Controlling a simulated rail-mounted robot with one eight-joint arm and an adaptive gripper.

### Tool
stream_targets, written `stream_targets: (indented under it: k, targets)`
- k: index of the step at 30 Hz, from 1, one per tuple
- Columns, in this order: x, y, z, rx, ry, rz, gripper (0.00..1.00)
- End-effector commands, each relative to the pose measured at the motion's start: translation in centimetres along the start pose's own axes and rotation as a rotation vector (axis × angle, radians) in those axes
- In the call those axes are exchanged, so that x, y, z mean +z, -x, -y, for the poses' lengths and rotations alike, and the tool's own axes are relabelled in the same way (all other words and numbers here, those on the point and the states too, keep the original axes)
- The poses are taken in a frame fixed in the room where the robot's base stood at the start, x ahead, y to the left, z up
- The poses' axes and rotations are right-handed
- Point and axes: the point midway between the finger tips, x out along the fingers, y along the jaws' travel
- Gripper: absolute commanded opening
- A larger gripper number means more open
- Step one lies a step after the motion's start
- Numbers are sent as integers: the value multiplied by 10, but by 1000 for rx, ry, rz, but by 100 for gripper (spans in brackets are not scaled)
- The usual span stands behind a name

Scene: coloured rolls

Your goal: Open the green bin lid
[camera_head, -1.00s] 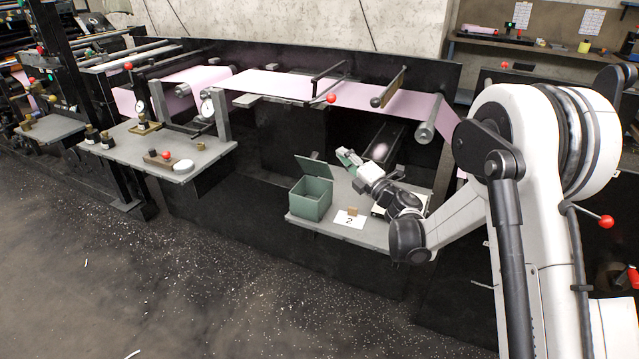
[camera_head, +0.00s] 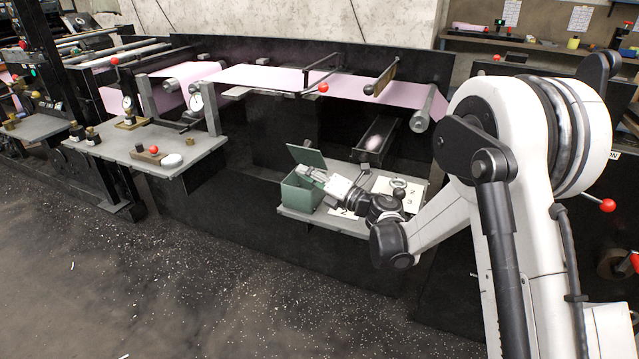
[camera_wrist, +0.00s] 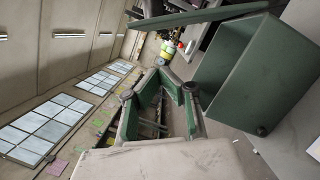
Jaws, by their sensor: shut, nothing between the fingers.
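The green bin (camera_head: 296,195) stands at the left end of the low grey table. Its green lid (camera_head: 306,155) is raised, tilted up along the back of the bin. My gripper (camera_head: 306,171) is shut and empty at the bin's upper right, by the opening below the lid. The head view does not show clearly whether it touches the bin. In the wrist view, the bin (camera_wrist: 240,75) lies right of my gripper (camera_wrist: 157,78), and the lid (camera_wrist: 200,17) shows nearly edge-on at the top, apart from the fingers.
The low grey table (camera_head: 297,216) also holds a numbered white sheet (camera_head: 411,195) and a metal ring-like part (camera_head: 399,184). A dark machine panel with a pink web (camera_head: 270,77) stands behind. My arm covers part of the table. The floor in front is clear.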

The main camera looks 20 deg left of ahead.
Motion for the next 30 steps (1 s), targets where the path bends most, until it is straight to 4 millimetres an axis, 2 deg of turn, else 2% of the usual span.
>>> stream_targets:
  k: [1, 6, 12, 25, 30]
  targets:
    - [-2, -9, 1, 1, 0, -2, 0]
    - [24, -12, 1, -1, 0, 1, 0]
    - [37, -15, 1, -1, 0, 0, 0]
    - [38, -17, 0, 0, -3, -1, 0]
    - [27, -30, -8, 3, -34, -21, 0]
